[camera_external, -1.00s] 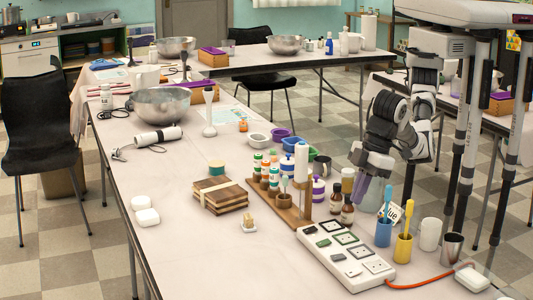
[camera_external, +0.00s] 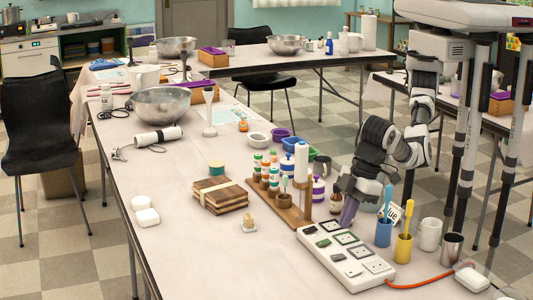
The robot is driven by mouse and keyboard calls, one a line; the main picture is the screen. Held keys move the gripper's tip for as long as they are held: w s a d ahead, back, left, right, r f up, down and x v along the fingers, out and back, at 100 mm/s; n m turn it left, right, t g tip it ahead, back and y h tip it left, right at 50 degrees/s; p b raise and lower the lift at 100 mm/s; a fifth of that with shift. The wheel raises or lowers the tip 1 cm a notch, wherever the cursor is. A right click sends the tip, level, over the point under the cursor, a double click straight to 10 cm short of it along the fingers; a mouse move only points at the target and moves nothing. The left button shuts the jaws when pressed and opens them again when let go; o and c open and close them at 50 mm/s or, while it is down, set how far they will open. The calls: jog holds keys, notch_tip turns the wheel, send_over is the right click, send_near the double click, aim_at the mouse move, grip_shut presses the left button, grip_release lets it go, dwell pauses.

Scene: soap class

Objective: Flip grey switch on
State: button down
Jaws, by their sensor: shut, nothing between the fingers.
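The white power strip (camera_external: 343,258) lies on the near right part of the table. It has a row of small switches along its left side and sockets along its right side. Two switches look dark green, and a grey switch (camera_external: 338,257) sits nearer the front with another grey one beyond it. Whether each is on or off is too small to tell. My gripper (camera_external: 347,216) points down just above the far end of the strip, its purplish fingers shut and empty. I cannot tell if the tips touch anything.
A wooden rack with small bottles (camera_external: 282,195) stands left of my gripper. A blue cup (camera_external: 384,233) and a yellow cup (camera_external: 403,248) with brushes stand right of the strip. An orange cord (camera_external: 425,283) leaves its front end.

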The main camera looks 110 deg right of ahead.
aim_at(333, 257)
jog(key=x, duration=0.2)
jog(key=p+x, duration=0.1)
jog(key=x, duration=0.4)
jog(key=shift+s+f+p, duration=0.3)
jog(key=shift+f+p, duration=0.05)
jog(key=shift+f, duration=0.15)
jog(key=shift+f, duration=0.1)
jog(key=shift+w+f, duration=0.15)
jog(key=shift+s+p, duration=0.85)
jog(key=shift+p, duration=0.05)
jog(key=shift+r+p, duration=0.55)
jog(key=shift+r, duration=0.05)
jog(key=p+v, duration=0.1)
jog(key=v, duration=0.1)
jog(key=p+v, duration=0.2)
jog(key=shift+w+p, duration=0.3)
jog(key=shift+w, duration=0.1)
jog(key=b+v, duration=0.4)
jog(key=v, duration=0.5)
jog(key=shift+s, duration=0.15)
